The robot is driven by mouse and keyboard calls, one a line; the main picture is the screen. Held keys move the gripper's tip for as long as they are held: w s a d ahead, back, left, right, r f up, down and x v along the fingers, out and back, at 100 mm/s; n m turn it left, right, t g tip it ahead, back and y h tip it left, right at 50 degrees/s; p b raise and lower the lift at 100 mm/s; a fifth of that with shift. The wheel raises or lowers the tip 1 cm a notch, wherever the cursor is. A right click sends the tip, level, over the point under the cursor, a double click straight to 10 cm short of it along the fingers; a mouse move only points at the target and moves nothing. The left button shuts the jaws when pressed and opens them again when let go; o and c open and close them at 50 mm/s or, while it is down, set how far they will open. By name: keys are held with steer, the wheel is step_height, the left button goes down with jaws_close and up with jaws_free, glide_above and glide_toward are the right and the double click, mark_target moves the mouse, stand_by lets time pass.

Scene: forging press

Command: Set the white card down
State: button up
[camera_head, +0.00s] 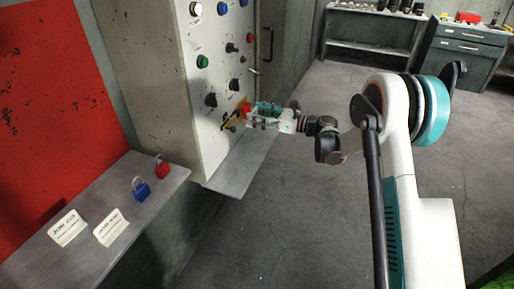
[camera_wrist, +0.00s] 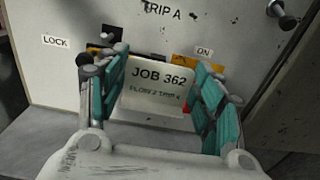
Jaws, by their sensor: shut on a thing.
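The white card (camera_wrist: 157,92), printed "JOB 362" with a smaller, blurred line below, sits between the teal fingers of my gripper (camera_wrist: 162,88) in the wrist view. The gripper is shut on it, with a finger at each side edge. Behind the card is the panel face with "TRIP A", "LOCK" and "ON" labels. My gripper (camera_head: 270,117) shows in the head view beside the low part of the grey control cabinet (camera_head: 165,75), near a yellow and red fitting. The card is too small to make out clearly there.
A grey ledge (camera_head: 238,168) juts out below the panel, and its top looks bare. A shelf (camera_head: 85,262) at left bears two other white cards (camera_head: 67,227) (camera_head: 110,227), a blue padlock (camera_head: 141,190) and a red padlock (camera_head: 162,168). A drawer cabinet (camera_head: 465,50) stands far right.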

step_height(320, 180, down, 13)
steer(key=b, duration=0.4)
steer(key=shift+f, duration=0.15)
steer(key=o, duration=0.9)
steer(key=shift+c, duration=0.2)
steer(key=p+v, duration=0.4)
steer(key=v, duration=0.8)
steer(key=s+r+n+h, duration=0.4)
steer(key=s+r+n, duration=0.15)
steer(key=r, duration=0.45)
steer(key=s+r+n+h, duration=0.4)
steer(key=s+r, duration=0.3)
steer(key=r, duration=0.2)
steer(key=s+d+n+h, duration=0.3)
steer(key=s+d+n, duration=0.1)
steer(key=s, duration=0.5)
steer(key=s+d+r+n+h, duration=0.1)
steer(key=s+d+n+h, duration=0.2)
steer(key=s, duration=0.6)
steer(key=s+d+n+t+h, duration=0.1)
steer(key=s+d+n+h, duration=0.2)
steer(key=s, duration=0.7)
steer(key=shift+d+r+n, duration=0.2)
steer(key=shift+d+n, duration=0.6)
steer(key=shift+n, duration=0.45)
